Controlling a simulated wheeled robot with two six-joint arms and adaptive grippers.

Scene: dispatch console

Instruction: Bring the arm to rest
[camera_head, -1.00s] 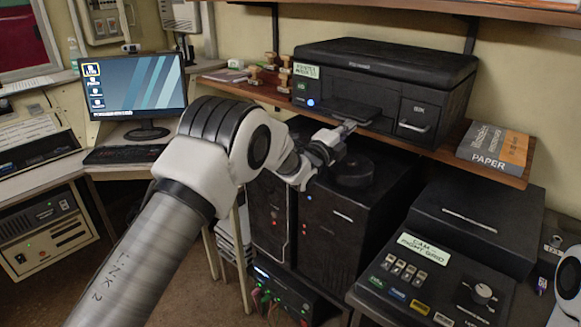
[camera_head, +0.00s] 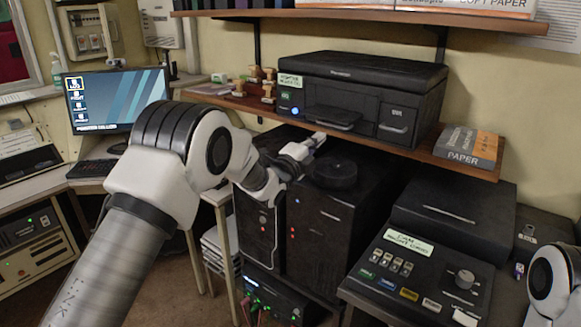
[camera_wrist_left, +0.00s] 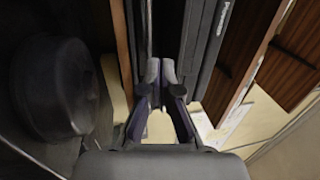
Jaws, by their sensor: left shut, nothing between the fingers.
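My left gripper (camera_head: 318,138) is shut and empty. In the head view it is just below the front of the black printer (camera_head: 362,95), near the shelf edge and above the dark cabinets (camera_head: 340,215). In the left wrist view its closed fingertips (camera_wrist_left: 160,72) meet in front of the printer's dark body (camera_wrist_left: 205,60). My left arm stretches in from the lower left. My right gripper is out of view; only a white joint of that arm shows at the right edge.
A round black object (camera_head: 335,172) sits on the cabinet beside the gripper. The wooden shelf (camera_head: 425,160) carries stamps (camera_head: 268,85) and a paper pack (camera_head: 466,147). A monitor (camera_head: 115,98) stands at left. A control panel (camera_head: 420,275) is at lower right.

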